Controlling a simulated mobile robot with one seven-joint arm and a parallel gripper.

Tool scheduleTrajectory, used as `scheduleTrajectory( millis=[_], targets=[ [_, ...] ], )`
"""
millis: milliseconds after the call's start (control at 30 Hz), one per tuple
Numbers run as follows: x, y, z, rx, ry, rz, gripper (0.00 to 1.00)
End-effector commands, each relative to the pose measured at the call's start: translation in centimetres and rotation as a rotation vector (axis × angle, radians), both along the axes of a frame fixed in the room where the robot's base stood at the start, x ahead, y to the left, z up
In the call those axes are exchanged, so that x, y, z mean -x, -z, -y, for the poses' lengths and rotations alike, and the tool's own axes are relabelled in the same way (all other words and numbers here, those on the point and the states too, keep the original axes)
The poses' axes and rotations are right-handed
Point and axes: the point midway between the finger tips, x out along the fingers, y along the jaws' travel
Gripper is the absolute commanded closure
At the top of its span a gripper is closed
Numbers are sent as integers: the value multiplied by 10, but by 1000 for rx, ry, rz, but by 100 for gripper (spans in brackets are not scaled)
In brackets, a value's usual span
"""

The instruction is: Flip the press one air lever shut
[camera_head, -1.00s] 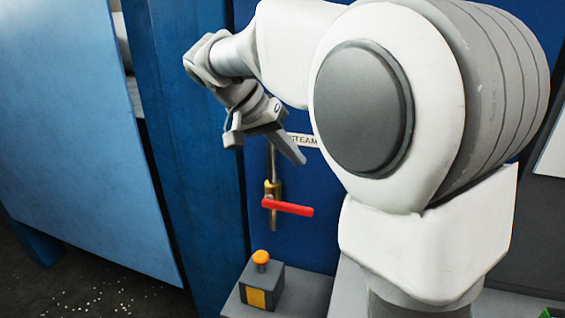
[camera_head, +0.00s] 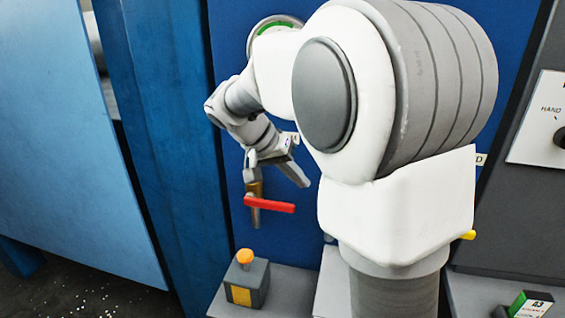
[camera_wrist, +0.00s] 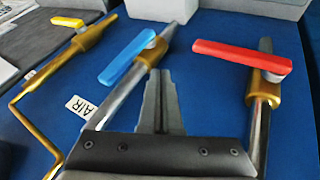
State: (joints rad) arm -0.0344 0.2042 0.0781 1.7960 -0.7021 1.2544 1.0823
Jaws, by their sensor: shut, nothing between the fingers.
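A blue lever (camera_wrist: 127,56) sits on a brass and steel valve pipe in the wrist view, with a white AIR label (camera_wrist: 80,106) to its lower left. The lever lies roughly along its pipe, slightly slanted. My gripper (camera_wrist: 158,76) is shut and empty, its fingertips just right of the blue lever's pipe; I cannot tell whether they touch it. In the head view my gripper (camera_head: 303,183) is in front of the blue press panel, above and right of the red lever. The blue lever is hidden there behind my arm.
The red lever (camera_wrist: 240,57) stands across its pipe to the right and also shows in the head view (camera_head: 270,204). A yellow lever (camera_wrist: 68,22) is at the left. A grey box with an orange button (camera_head: 245,256) stands below. A light blue panel (camera_head: 75,130) fills the left.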

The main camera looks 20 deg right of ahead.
Motion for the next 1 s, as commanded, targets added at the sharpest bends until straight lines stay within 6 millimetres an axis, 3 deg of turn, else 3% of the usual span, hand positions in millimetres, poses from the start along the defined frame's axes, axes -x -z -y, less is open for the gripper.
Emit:
scheduleTrajectory(
  millis=[100,300,1000],
  targets=[
    [11,-1,17,0,3,1,100],
    [21,0,31,1,0,1,100],
    [19,-1,36,-30,0,23,100]
  ],
)
